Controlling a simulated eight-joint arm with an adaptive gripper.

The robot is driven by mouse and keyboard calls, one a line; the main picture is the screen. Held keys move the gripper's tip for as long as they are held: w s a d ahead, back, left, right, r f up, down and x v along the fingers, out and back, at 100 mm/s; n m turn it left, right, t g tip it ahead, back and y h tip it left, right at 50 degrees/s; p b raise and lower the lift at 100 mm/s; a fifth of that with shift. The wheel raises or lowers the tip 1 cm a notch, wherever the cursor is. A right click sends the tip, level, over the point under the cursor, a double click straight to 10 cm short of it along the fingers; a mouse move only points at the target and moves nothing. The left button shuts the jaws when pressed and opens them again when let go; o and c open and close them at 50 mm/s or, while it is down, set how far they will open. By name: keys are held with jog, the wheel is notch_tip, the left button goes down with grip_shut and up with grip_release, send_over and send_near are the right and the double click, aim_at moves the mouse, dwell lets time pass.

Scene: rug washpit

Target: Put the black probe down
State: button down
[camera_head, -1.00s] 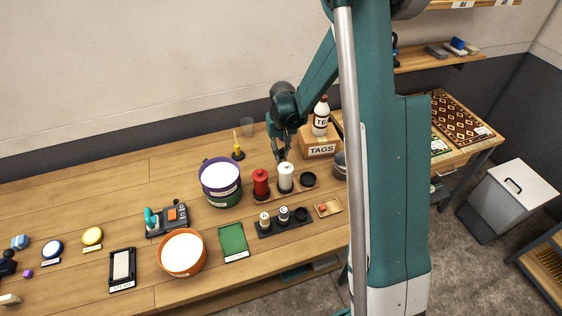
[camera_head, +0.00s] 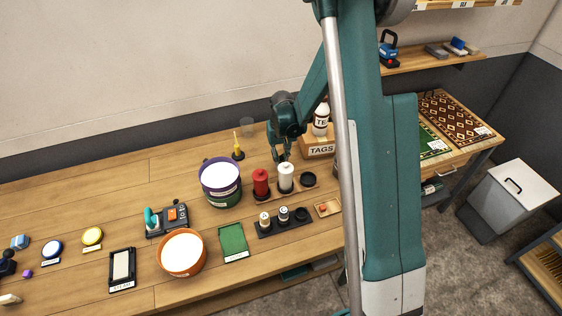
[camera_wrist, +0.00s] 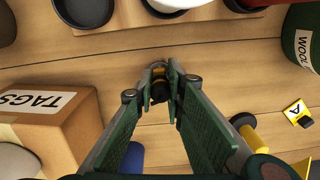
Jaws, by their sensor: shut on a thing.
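My gripper (camera_head: 281,155) is over the back of the table, just behind the white spool (camera_head: 286,176) and left of the TAGS box (camera_head: 320,149). In the wrist view its fingertips (camera_wrist: 160,72) are closed on a small dark piece with a yellow band, which looks like the black probe (camera_wrist: 159,92). Most of the probe is hidden by the fingers, and I cannot tell whether it touches the table. A yellow-handled tool with a black base (camera_head: 238,150) stands to the left; it also shows in the wrist view (camera_wrist: 247,130).
The red spool (camera_head: 260,182) and a black cup (camera_head: 308,179) flank the white spool on a wooden tray. The purple-rimmed bucket (camera_head: 221,183) stands left. Bare wood shows around my fingertips.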

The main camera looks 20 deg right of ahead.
aim_at(281, 157)
jog(key=shift+f, duration=0.15)
jog(key=c, duration=2.4)
grip_release()
jog(key=shift+o, duration=0.2)
jog(key=shift+r, duration=0.2)
jog(key=shift+d+r, duration=0.1)
jog(key=shift+r, duration=5.9)
